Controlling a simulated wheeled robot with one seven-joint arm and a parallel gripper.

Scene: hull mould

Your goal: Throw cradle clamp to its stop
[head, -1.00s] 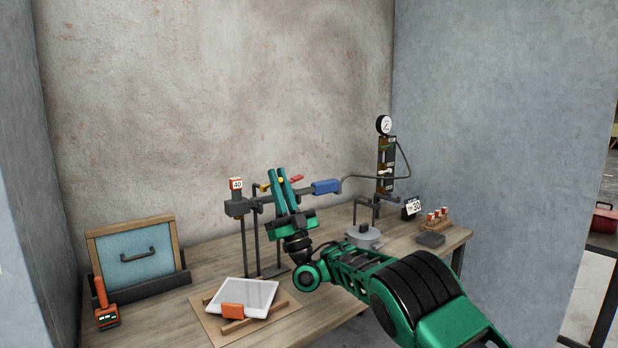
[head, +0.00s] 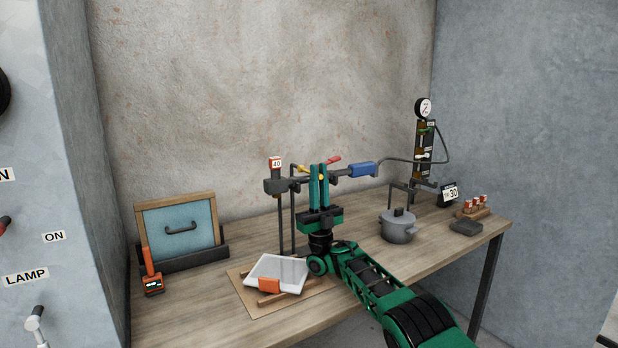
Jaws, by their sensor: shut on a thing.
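A dark stand (head: 281,215) rises from the bench and carries a grey horizontal bar with a blue-handled torch (head: 361,169) at its right. The cradle clamp (head: 320,177) sits on this bar, and a small yellow part of it shows between my fingers. A red lever (head: 331,160) and another yellow part (head: 301,168) stick out beside the fingers. My gripper (head: 319,170) points up in front of the bar and is shut on the clamp. The fingers hide most of the clamp, so its exact position against a stop cannot be told.
A white tray (head: 272,270) with an orange block lies on a board in front. A grey pot (head: 398,228), a gauge post (head: 424,150) with a hose, and a "30" sign (head: 448,195) stand at right. A framed blue panel (head: 180,228) stands at left.

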